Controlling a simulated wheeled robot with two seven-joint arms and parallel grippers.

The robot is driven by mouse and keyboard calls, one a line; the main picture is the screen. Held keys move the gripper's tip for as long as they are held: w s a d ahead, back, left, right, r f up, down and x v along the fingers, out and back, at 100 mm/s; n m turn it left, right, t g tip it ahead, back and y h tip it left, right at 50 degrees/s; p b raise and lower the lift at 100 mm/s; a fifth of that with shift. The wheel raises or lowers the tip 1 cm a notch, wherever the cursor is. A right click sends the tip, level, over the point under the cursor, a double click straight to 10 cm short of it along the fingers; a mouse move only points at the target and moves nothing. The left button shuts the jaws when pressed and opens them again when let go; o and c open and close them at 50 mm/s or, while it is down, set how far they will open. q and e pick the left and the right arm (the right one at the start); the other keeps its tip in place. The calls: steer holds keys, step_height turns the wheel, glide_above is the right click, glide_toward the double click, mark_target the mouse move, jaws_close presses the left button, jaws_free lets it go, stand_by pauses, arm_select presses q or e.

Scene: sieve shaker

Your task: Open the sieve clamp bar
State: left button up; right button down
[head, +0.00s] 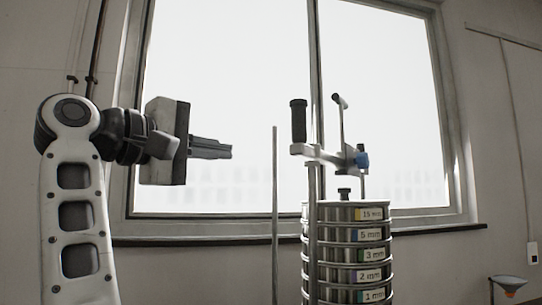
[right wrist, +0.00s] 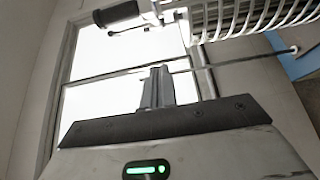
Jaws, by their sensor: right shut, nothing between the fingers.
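The sieve clamp bar (head: 325,155) is a pale metal bar above the sieve stack (head: 346,250), spanning from a rod on the left to a blue knob (head: 362,160) on the right. An upright black handle (head: 298,120) stands at its left end. A gap separates the bar from the stack's top. My right gripper (head: 230,152) is shut and empty, left of the bar at about its height, apart from it. In the right wrist view its fingers (right wrist: 156,72) are together; the black handle (right wrist: 118,14) is at the top. My left gripper is not in view.
A thin upright rod (head: 275,215) stands between my gripper and the stack. A thin lever with a dark end (head: 340,100) rises at the bar's right side. A window (head: 230,80) and its sill are behind. A funnel (head: 509,284) is at lower right.

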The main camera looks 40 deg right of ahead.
arm_select(q)
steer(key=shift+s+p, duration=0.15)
steer(key=shift+p, duration=0.2)
arm_select(e)
steer(key=s+d, duration=0.3)
steer(key=d, duration=0.6)
steer(key=shift+s+d, duration=0.2)
steer(key=shift+s, duration=0.15)
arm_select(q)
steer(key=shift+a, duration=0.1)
